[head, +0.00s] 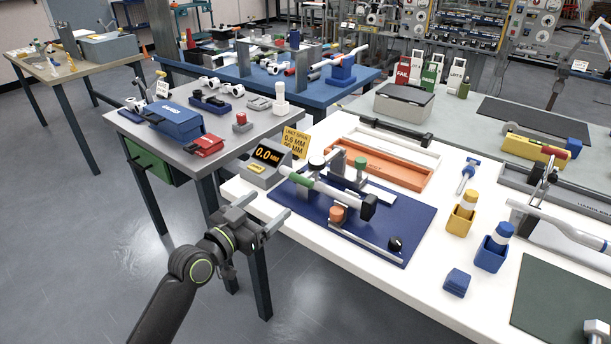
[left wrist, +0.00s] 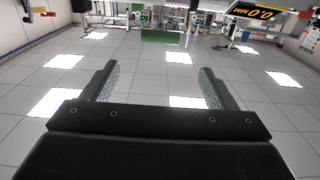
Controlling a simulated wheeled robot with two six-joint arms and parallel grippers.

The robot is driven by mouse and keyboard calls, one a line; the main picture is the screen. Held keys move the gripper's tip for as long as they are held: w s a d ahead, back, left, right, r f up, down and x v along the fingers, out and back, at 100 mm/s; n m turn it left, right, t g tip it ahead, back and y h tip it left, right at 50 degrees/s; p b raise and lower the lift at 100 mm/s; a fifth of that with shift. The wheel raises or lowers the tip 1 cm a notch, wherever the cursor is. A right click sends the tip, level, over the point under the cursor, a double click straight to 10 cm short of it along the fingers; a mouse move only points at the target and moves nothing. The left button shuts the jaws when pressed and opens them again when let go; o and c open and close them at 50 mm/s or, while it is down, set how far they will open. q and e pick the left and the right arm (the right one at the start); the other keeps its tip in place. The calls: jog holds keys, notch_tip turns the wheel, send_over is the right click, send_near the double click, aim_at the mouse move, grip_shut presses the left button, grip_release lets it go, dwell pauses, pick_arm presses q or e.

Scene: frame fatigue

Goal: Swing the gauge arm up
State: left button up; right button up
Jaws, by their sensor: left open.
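A blue base plate (head: 408,222) on the white bench holds the gauge fixture. A pale tube (head: 340,192) with a green band and a black end (head: 369,207) lies across it, above an orange-topped post (head: 337,214). A round black-topped part (head: 317,163) stands behind the tube; I cannot tell which part is the gauge arm. The gauge display (head: 267,155) reads 0.0 MM; it also shows in the left wrist view (left wrist: 262,12). My left gripper (head: 264,209) is open and empty, left of the plate and apart from it. My right gripper is not in view.
A yellow limit sign (head: 295,142) stands behind the display. An orange tray (head: 385,169) lies behind the plate. Yellow (head: 460,220) and blue (head: 492,252) holders stand to its right. A grey side table (head: 212,160) carries a blue box. Open floor lies below my left gripper.

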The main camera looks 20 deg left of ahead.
aim_at(299, 180)
pick_arm(q)
jog(key=x, duration=1.4)
jog(key=shift+w+d+f, duration=0.1)
jog(key=shift+w+d, duration=0.15)
jog(key=shift+w, duration=0.3)
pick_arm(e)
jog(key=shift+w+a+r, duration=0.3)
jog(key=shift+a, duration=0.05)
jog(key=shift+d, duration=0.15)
